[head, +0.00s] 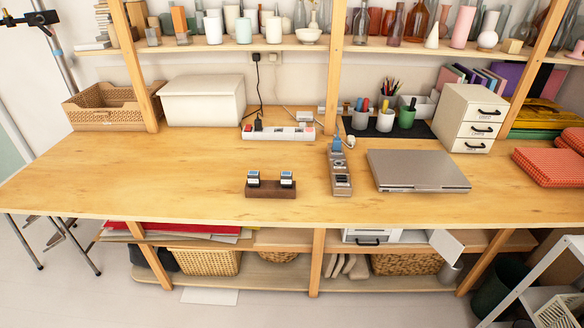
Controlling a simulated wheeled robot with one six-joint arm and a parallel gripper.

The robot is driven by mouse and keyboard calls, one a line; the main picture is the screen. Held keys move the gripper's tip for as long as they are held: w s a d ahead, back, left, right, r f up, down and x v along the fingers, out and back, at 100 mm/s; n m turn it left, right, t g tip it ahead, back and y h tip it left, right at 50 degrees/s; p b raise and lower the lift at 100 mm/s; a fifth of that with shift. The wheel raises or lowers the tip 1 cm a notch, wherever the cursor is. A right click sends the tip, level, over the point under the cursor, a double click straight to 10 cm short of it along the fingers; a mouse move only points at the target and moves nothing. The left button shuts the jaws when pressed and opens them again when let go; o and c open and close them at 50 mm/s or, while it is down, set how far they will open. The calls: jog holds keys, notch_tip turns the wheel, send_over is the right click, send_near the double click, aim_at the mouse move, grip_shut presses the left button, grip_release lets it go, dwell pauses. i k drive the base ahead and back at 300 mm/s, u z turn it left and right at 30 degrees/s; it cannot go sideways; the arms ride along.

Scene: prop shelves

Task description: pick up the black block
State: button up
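I cannot tell for sure which thing is the black block. Two small dark blocks with pale blue and white tops, a left one (253,178) and a right one (287,179), sit upright in a brown wooden holder (270,192) near the table's front edge. A small black piece (258,124) sits on the left end of the white power strip (278,133) farther back. My gripper is not in view.
A grey power strip (341,174) lies right of the holder, then a closed silver laptop (417,171). A white box (203,100) and wicker basket (107,104) stand at the back left. The wooden table (130,180) is clear on its left.

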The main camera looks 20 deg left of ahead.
aim_at(254, 177)
jog(key=i, duration=0.7)
jog(key=u, duration=0.85)
jog(key=i, duration=0.6)
jog(key=u, duration=0.6)
